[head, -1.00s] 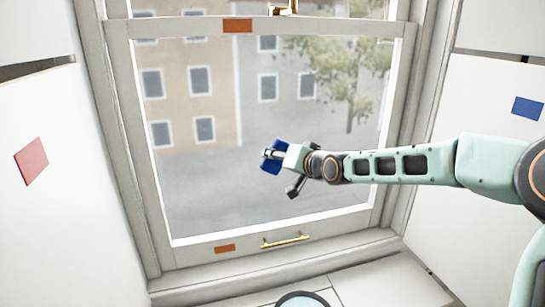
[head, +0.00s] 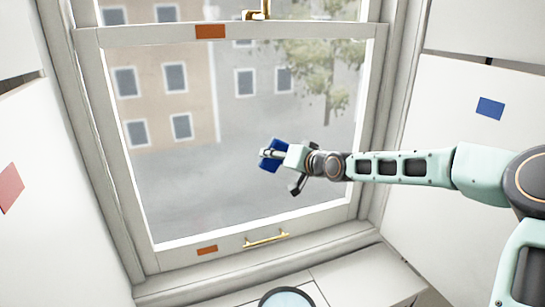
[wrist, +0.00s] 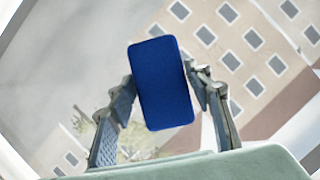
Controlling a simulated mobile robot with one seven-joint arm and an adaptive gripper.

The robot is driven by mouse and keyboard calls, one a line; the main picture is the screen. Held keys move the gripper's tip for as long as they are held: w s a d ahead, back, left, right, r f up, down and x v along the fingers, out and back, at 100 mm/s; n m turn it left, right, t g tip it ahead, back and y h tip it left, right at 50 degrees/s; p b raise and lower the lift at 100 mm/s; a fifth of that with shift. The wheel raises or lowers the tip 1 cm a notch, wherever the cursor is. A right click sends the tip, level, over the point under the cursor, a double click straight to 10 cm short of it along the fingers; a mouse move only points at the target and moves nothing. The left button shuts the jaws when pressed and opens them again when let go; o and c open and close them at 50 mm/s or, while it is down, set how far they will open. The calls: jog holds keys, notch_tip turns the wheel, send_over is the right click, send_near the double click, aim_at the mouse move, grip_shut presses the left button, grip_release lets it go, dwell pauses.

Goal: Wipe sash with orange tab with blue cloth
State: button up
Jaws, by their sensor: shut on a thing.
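The window sash (head: 205,256) has a pale frame around one glass pane. One orange tab (head: 207,250) is on its bottom rail and another orange tab (head: 210,31) is on the rail at the top. My gripper (head: 268,155) is shut on the blue cloth (head: 275,156), a small pad shape, in front of the middle of the pane. In the wrist view the blue cloth (wrist: 161,83) sits between both fingers and the pane fills the background. I cannot tell whether the cloth touches the glass.
A brass handle (head: 266,238) is on the bottom rail and a brass latch (head: 258,13) is on the upper rail. White side panels carry a red patch (head: 9,188) at left and a blue patch (head: 490,108) at right. A round object (head: 287,298) sits below the sill.

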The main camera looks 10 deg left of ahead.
aim_at(224, 163)
jog(key=shift+w+d+p, duration=0.7)
jog(key=shift+w+d, duration=1)
jog(key=shift+d, duration=0.95)
jog(key=shift+s+a+f+b, duration=0.1)
jog(key=shift+s+a+b, duration=0.6)
jog(key=shift+a, duration=0.45)
jog(key=shift+s+a+r+b, duration=0.1)
jog(key=shift+s+a+b, duration=0.65)
jog(key=shift+a, duration=0.45)
jog(key=shift+s+a+f+b, duration=0.1)
jog(key=shift+s+a+b, duration=0.6)
jog(key=shift+a, duration=0.45)
jog(key=shift+s+a+b, duration=0.25)
jog(key=shift+s+a, duration=0.05)
jog(key=shift+a, duration=0.2)
jog(key=shift+s+a+b, duration=0.25)
jog(key=shift+s+a, duration=0.05)
jog(key=shift+a, duration=0.2)
